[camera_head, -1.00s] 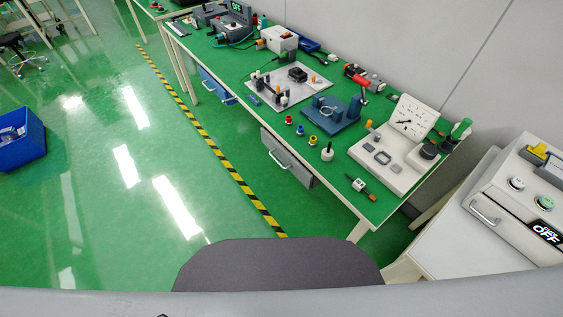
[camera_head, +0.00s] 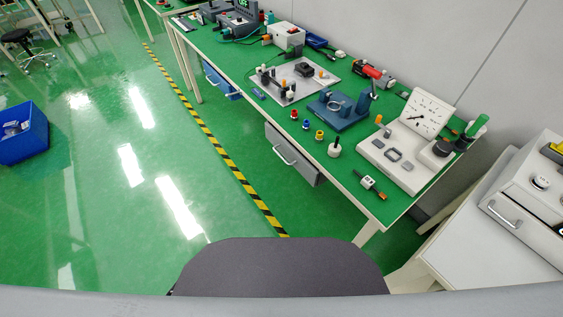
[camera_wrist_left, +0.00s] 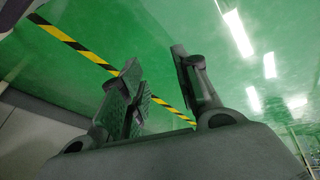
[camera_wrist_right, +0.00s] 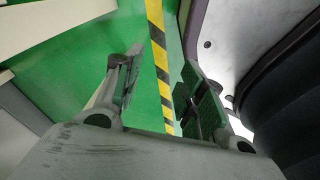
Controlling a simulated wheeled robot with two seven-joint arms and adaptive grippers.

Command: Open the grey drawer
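The grey drawer (camera_head: 291,154) hangs under the green-topped workbench, in the middle of the head view. Its front has a pale bar handle (camera_head: 283,155). The drawer looks closed or nearly so; I cannot tell exactly. My left gripper (camera_wrist_left: 160,80) shows in the left wrist view with its fingers apart and nothing between them, over the green floor. My right gripper (camera_wrist_right: 160,80) shows in the right wrist view with its fingers apart and empty, also over the floor. Neither gripper shows in the head view. Neither wrist view clearly shows the drawer.
A blue drawer (camera_head: 221,82) hangs further along the workbench (camera_head: 262,100), which carries several devices. A white cabinet (camera_head: 490,235) with a handle stands at the right. A blue bin (camera_head: 22,135) sits on the floor at left. The floor before the bench is clear.

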